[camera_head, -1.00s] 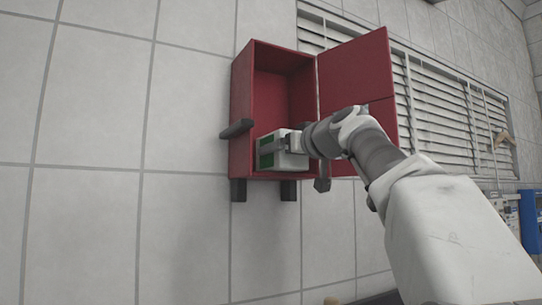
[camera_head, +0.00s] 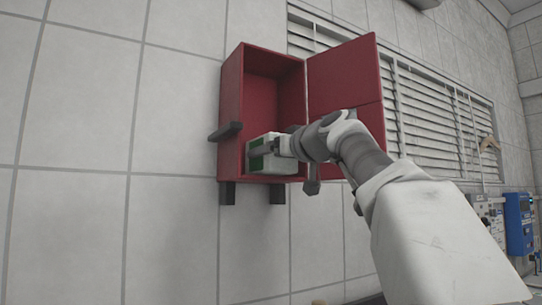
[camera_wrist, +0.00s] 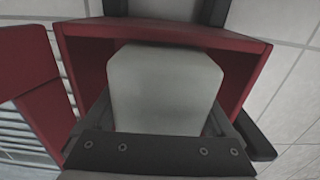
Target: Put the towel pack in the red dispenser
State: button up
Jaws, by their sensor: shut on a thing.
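The red dispenser (camera_head: 233,95) is a tall open box fixed on the wall, its door (camera_head: 343,75) swung open to the right. The towel pack (camera_head: 272,162), white with a green face, is inside the dispenser at the bottom. My gripper (camera_head: 268,150) reaches in through the open front and is shut on the pack. In the wrist view the pack (camera_wrist: 165,90) sits between my fingers, with the red dispenser wall (camera_wrist: 160,32) around it. Whether the pack rests on the dispenser floor cannot be told.
A dark handle-like bar (camera_head: 226,131) sticks out at the dispenser's left side. Dark brackets (camera_head: 227,193) show below it. A louvred vent (camera_head: 440,120) is on the wall behind the door. The tiled wall at left is clear.

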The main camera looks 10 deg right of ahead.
jog(key=shift+w+a+f, duration=0.2)
jog(key=shift+w+f, duration=0.05)
jog(key=shift+w, duration=0.2)
dwell(0.6)
jog(key=o, duration=1.2)
jog(key=shift+b+v, duration=1.6)
jog(key=shift+v, duration=1.6)
jog(key=shift+b+v, duration=1.3)
jog(key=shift+v, duration=3.05)
